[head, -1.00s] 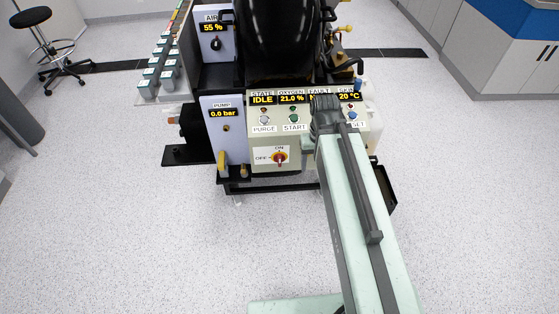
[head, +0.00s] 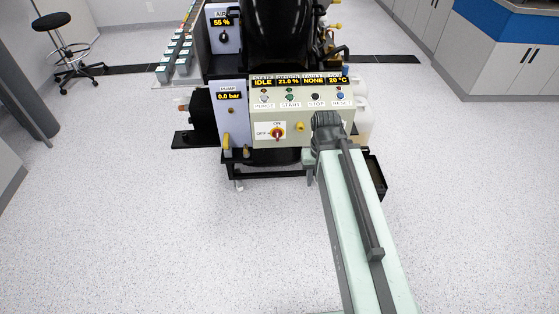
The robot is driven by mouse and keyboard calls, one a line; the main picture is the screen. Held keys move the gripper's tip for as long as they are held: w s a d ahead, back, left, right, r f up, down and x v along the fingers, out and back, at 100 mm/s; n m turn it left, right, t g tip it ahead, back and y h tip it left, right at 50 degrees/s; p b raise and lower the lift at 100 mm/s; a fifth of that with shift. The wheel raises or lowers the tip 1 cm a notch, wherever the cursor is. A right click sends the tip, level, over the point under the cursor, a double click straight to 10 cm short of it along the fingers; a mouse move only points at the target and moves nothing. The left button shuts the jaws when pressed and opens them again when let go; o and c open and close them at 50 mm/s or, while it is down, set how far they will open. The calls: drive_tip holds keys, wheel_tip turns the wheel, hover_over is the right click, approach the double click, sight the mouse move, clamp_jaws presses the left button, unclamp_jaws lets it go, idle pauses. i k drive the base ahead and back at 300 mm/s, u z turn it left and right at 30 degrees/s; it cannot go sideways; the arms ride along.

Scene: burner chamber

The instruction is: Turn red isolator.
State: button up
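The red isolator (head: 277,133) is a small red rotary handle on a yellow disc, low on the left of the beige control panel (head: 256,112). Its plate has ON above and OFF to the left. The handle looks roughly upright, but it is too small to read its exact setting. My pale green arm reaches in from the bottom right, and its dark joint covers the panel's lower right corner. The isolator is uncovered, left of that joint and apart from it. My gripper is not visible; the arm may be hiding it.
Displays read IDLE, 21.0 %, NONE and 20 °C above the PURGE, START, STOP and RESET buttons. A pump panel (head: 230,112) with a yellow lever (head: 227,143) stands left of the isolator. A dark rail (head: 262,173) runs below. The floor (head: 150,230) in front is clear.

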sight(277, 134)
drive_tip(key=u, duration=0.05)
drive_tip(key=k, duration=0.3)
drive_tip(key=u, duration=2.45)
drive_tip(key=i, duration=1.35)
drive_tip(key=z, duration=1.3)
